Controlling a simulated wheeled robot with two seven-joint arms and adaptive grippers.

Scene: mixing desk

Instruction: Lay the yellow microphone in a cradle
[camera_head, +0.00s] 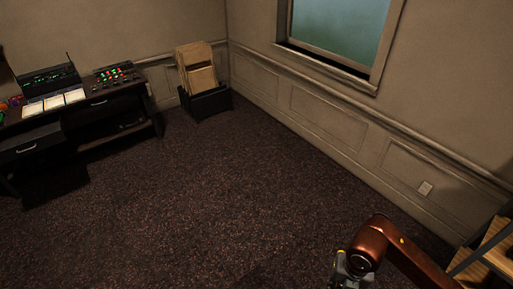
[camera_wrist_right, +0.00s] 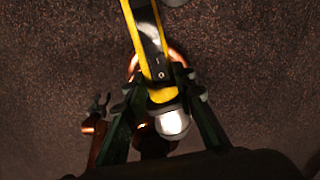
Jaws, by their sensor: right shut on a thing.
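In the right wrist view the yellow microphone (camera_wrist_right: 131,30), with a black strip along its body and a pale rounded end, lies between the fingers of my right gripper (camera_wrist_right: 160,98). The gripper is shut on it, and the microphone extends toward the top of the picture above the carpet. I cannot make out a cradle.
A dark desk (camera_head: 88,112) with lit equipment (camera_head: 50,78), a button panel (camera_head: 116,74) and white pads stands at the far left. A drawer front (camera_head: 33,144) faces the room. A black bin (camera_head: 206,103) with brown boards stands by the corner. The carpet between is clear.

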